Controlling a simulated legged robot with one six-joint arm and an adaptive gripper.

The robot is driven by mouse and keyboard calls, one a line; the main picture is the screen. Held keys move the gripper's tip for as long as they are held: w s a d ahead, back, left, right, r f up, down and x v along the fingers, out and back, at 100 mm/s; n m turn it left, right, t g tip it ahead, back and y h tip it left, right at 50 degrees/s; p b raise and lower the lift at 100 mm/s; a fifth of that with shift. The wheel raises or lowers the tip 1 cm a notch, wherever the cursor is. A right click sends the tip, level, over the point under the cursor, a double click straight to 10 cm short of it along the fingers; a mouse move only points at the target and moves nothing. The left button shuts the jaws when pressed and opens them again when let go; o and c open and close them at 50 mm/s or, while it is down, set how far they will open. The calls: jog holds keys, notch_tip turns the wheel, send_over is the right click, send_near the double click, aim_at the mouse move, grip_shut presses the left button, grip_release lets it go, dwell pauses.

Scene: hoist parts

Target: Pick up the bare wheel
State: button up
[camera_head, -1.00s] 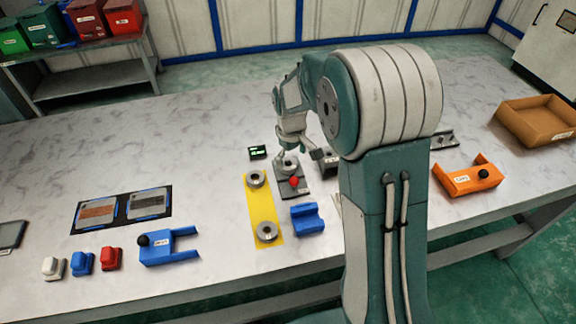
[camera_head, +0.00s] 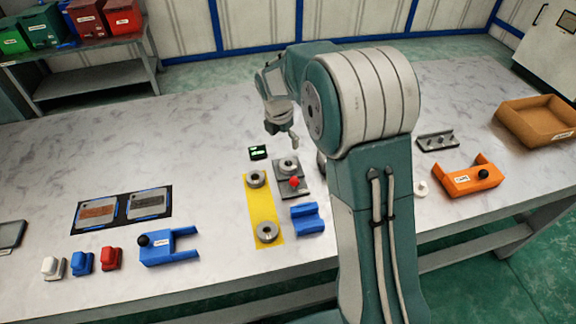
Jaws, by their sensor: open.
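Two grey metal wheels lie on a yellow strip (camera_head: 261,207): a far wheel (camera_head: 256,179) and a near wheel (camera_head: 267,232). A third grey round part (camera_head: 288,164) sits on a dark plate fixture with a red knob (camera_head: 294,182). I cannot tell for certain which of these is the bare wheel. My gripper (camera_head: 281,137) is open, pointing down, above and behind the fixture in the picture. It is apart from all the wheels, and nothing shows between its fingers.
A small black display (camera_head: 257,152) stands left of the fixture. A blue cradle (camera_head: 307,218) is beside the yellow strip. A blue forked part (camera_head: 168,247) and colored buttons are at left. An orange holder (camera_head: 468,178) and brown tray (camera_head: 540,121) are at right. My arm hides part of the bench.

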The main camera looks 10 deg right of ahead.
aim_at(288, 164)
jog(key=f, duration=0.3)
jog(key=d+f, duration=0.1)
jog(key=f, duration=0.6)
jog(key=shift+w+d+f, duration=0.15)
jog(key=shift+w+f, duration=0.05)
jog(key=shift+f, duration=0.15)
jog(key=c, duration=1.2)
